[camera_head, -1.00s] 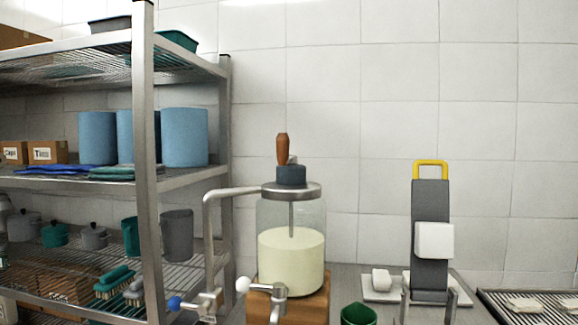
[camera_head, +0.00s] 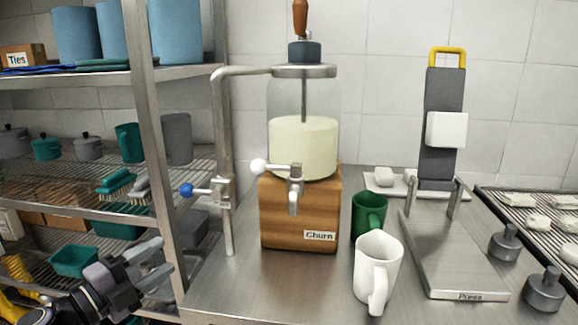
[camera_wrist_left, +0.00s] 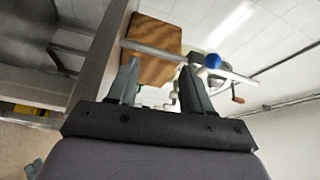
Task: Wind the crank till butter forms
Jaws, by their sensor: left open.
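The churn is a clear jar (camera_head: 304,130) of pale yellow liquid on a wooden block (camera_head: 300,215) labelled Churn. Its orange-brown crank handle (camera_head: 300,18) stands at the top, cut by the picture's upper edge. A white-knobbed tap (camera_head: 260,166) and a blue-knobbed valve (camera_head: 187,190) on a pipe sit at its front and left. My left gripper (camera_head: 158,262) is open and empty at lower left, below and left of the churn, apart from it. In the left wrist view the block (camera_wrist_left: 158,50), blue knob (camera_wrist_left: 212,61) and crank handle (camera_wrist_left: 237,93) show beyond the open fingers. My right gripper is out of view.
A green mug (camera_head: 368,212) and a white pitcher (camera_head: 377,268) stand right of the churn. A press (camera_head: 455,250) is farther right. A metal shelf with a post (camera_head: 150,120) rises at left, close to my left arm. The counter front is bare (camera_head: 260,290).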

